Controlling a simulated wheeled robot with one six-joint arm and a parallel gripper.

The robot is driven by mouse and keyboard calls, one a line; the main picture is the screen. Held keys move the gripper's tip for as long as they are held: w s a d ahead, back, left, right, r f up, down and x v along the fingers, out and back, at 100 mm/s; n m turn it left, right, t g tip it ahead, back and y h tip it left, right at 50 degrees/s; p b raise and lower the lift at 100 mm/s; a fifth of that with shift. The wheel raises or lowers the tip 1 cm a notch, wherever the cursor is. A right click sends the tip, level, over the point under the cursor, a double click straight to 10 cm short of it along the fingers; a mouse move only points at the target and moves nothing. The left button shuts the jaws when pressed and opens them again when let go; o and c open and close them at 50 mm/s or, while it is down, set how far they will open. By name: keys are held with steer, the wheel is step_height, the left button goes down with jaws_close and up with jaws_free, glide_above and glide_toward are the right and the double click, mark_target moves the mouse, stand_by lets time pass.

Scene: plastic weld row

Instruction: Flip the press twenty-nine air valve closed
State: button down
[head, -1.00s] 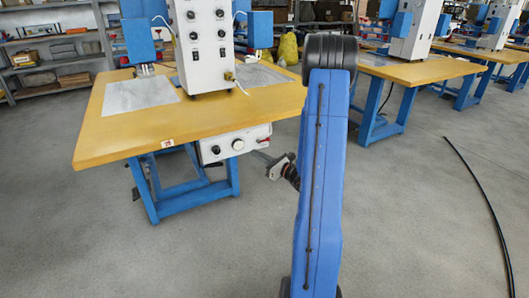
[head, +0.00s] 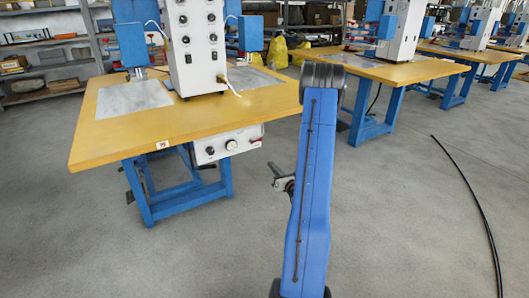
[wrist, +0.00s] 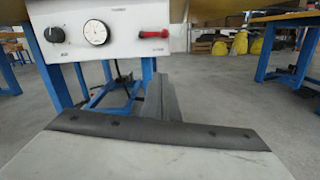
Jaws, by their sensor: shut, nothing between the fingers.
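A white control box (head: 228,146) hangs under the front edge of a yellow-topped press table. In the wrist view the box (wrist: 110,50) carries a black knob (wrist: 54,34) at left, a round gauge (wrist: 95,32) in the middle and a lever with a red tip (wrist: 163,33) at right. The lever lies roughly level, its red end to the right. The small lettering on the box is too blurred to read surely. My gripper (wrist: 162,98) is shut and empty, below and in front of the box, apart from the lever. My gripper (head: 279,180) is partly hidden by my arm in the head view.
The yellow table (head: 110,140) has a small number tag (head: 164,144) on its front edge and a white press cabinet (head: 195,45) on top. Blue legs (head: 158,200) stand below. A black cable (head: 478,205) lies at right. The floor in front is clear.

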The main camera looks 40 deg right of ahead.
mark_target(256, 141)
steer(key=x, duration=0.3)
steer(key=r+x, duration=0.1)
steer(key=x, duration=0.3)
steer(key=r+x, duration=0.1)
steer(key=x, duration=0.2)
steer(key=shift+w+d+r, duration=0.1)
steer(key=shift+d+r, duration=0.1)
steer(key=shift+d, duration=0.05)
steer(key=shift+w+d+r, duration=0.15)
steer(key=shift+d+r, duration=0.05)
steer(key=shift+r, duration=0.55)
